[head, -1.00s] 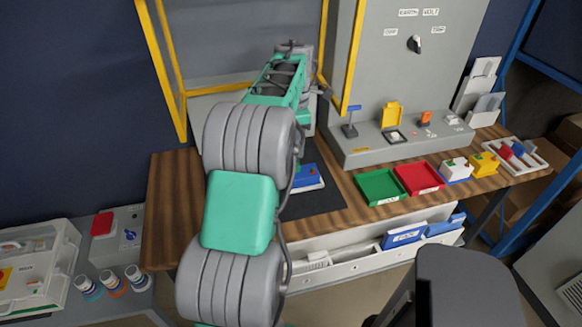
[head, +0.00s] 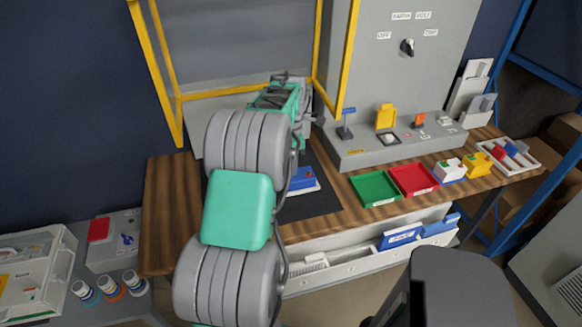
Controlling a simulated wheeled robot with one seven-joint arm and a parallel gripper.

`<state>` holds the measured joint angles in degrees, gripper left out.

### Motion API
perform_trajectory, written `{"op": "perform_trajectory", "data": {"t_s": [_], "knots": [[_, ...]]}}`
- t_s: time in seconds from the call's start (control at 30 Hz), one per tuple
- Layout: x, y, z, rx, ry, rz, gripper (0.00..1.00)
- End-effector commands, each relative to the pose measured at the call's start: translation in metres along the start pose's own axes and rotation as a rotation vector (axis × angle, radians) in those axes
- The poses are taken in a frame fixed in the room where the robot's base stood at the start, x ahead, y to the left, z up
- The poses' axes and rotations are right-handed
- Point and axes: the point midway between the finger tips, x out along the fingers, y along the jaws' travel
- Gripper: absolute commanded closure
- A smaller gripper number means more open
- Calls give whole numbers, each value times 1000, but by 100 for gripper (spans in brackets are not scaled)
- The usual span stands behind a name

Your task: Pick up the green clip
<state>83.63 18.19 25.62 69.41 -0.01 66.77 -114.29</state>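I cannot make out the green clip for certain; a small green patch shows on a white block (head: 449,168) at the right of the bench, too small to identify. A blue box (head: 301,179) with a small red part lies on the dark mat (head: 315,203), partly behind my arm. My arm reaches over the bench from the front. My gripper's end of the arm (head: 279,98) is near the yellow frame, left of the grey panel. The fingers are hidden or too small to read, so I cannot tell whether they are open or hold anything.
A green tray (head: 375,188) and a red tray (head: 413,180) lie right of the mat. A yellow block (head: 477,165) and a white rack (head: 518,160) stand farther right. The grey test panel (head: 400,143) and yellow frame (head: 353,55) rise behind. Bottles stand at lower left.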

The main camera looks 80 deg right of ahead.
Motion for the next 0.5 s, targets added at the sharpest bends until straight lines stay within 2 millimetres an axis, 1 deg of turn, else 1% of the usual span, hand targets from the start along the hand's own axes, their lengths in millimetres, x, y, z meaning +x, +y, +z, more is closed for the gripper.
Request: {"op": "perform_trajectory", "data": {"t_s": [0.03,0.2,0.27,0.5], "knots": [[0,0,0,0,0,0,82],[0,0,0,0,0,0,96],[0,0,0,0,0,0,100],[0,0,0,0,0,0,100]]}}
